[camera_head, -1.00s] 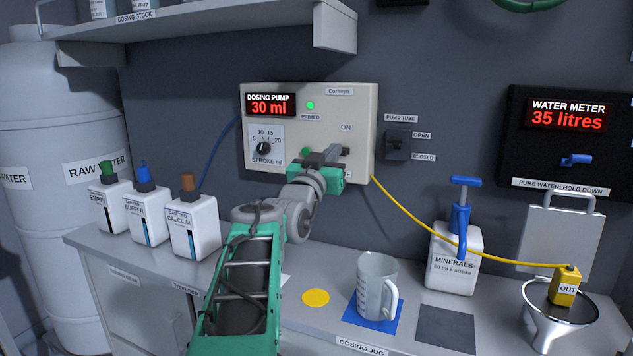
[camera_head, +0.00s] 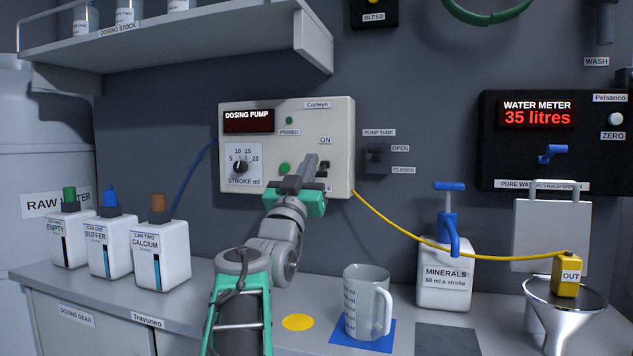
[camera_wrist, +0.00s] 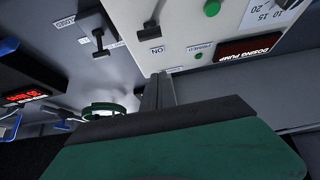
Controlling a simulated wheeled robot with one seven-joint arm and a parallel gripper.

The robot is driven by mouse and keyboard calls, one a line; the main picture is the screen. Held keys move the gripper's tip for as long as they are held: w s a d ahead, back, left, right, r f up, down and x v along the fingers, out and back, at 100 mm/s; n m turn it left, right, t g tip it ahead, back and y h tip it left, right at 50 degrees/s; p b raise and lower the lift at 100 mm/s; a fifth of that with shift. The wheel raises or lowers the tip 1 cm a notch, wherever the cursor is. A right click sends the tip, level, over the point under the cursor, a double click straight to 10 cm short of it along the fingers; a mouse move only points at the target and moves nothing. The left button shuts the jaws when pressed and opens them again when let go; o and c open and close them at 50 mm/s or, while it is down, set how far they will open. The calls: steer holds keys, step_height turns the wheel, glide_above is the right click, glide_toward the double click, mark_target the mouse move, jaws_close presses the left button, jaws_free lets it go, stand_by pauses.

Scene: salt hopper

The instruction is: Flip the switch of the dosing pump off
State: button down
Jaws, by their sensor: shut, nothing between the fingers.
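The dosing pump (camera_head: 340,118) is a cream box on the wall, with a blank display (camera_head: 248,121) and an unlit primed lamp (camera_head: 289,120). Its switch (camera_head: 323,170) sits below the ON label, partly hidden by my fingers. My gripper (camera_head: 308,166) is shut and empty, in front of the pump's lower right part beside the switch; I cannot tell whether it touches. In the wrist view the shut fingers (camera_wrist: 158,90) point up the picture towards the pump face, and the switch (camera_wrist: 150,26) shows near the ON label.
The pump tube valve (camera_head: 376,160) is right of the pump. A yellow hose (camera_head: 408,235) runs from the pump to the OUT block (camera_head: 567,275). A jug (camera_head: 366,300) stands on a blue mat, with several cans (camera_head: 160,252) at left.

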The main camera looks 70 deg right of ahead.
steer(key=w+f+v, duration=0.1)
steer(key=v, duration=0.9)
steer(key=shift+s+d+b, duration=0.3)
steer(key=shift+s, duration=0.15)
